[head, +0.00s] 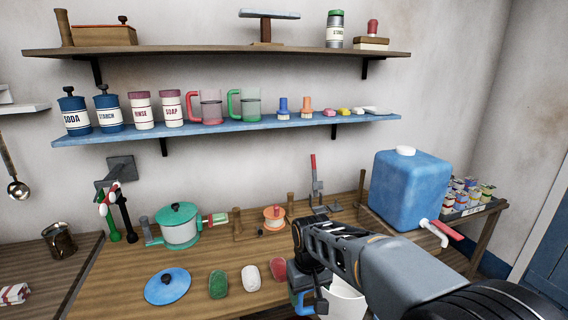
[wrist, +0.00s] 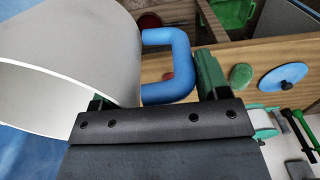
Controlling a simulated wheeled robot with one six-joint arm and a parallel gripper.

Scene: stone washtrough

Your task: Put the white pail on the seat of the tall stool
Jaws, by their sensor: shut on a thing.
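The white pail (head: 346,300) shows at the bottom of the head view, partly hidden behind my arm. In the wrist view the pail (wrist: 70,60) fills the upper left, its open mouth facing left. Its blue side handle (wrist: 183,65) lies between the two green-tipped fingers of my gripper (wrist: 155,88). In the head view my gripper (head: 308,295) is at the front edge of the wooden bench, shut on the pail at its handle. The exact finger contact is partly hidden. The tall stool is not seen in either view.
Two shelves of jars hang above. A darker wooden surface (head: 40,270) lies at left.

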